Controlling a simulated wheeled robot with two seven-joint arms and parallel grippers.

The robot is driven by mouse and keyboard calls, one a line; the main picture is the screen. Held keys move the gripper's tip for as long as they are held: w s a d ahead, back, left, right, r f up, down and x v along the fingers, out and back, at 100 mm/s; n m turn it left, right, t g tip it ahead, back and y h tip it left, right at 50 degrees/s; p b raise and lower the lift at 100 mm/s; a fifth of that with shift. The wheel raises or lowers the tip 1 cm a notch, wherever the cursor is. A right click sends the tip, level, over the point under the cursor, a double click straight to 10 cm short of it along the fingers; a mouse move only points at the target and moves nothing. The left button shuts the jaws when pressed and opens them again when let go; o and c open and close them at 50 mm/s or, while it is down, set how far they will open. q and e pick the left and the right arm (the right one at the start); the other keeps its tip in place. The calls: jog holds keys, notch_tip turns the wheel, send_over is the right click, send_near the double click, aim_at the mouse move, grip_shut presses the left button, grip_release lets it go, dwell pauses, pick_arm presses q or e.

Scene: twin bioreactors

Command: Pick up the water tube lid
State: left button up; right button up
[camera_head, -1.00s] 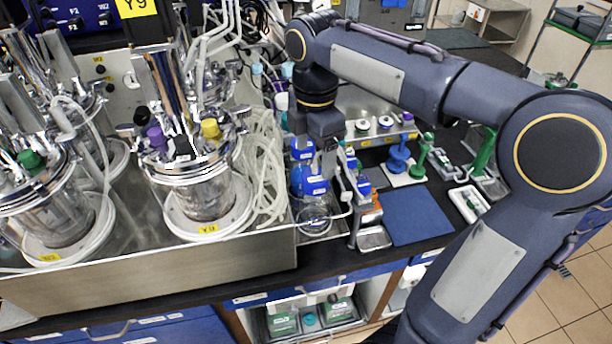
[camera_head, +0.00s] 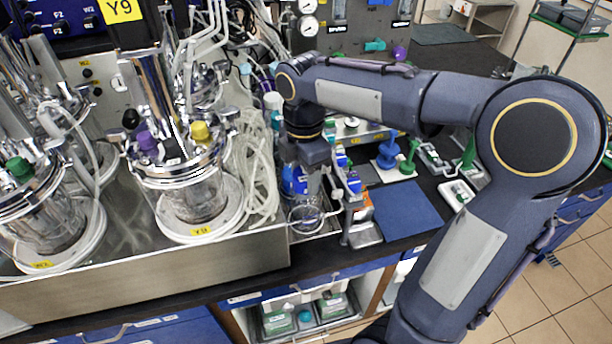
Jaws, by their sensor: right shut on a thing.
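My right gripper (camera_head: 308,184) points down in the crowded middle of the bench, just right of the steel tray with the glass vessels. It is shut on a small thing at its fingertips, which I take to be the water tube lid. The fingers and the clutter hide its shape. Blue-labelled bottles (camera_head: 291,184) stand close by the fingers, and a clear round glass vessel (camera_head: 305,216) is just below them. I cannot make out the water tube itself. My left gripper is not in view.
Glass bioreactors (camera_head: 192,195) with tubing stand in the steel tray (camera_head: 150,272) on the left. An orange and white rack (camera_head: 360,222) is right of the gripper. A blue mat (camera_head: 409,210) lies bare beside it. Blue (camera_head: 389,152) and green stands are behind the mat.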

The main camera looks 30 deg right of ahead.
jog(key=shift+c, duration=0.6)
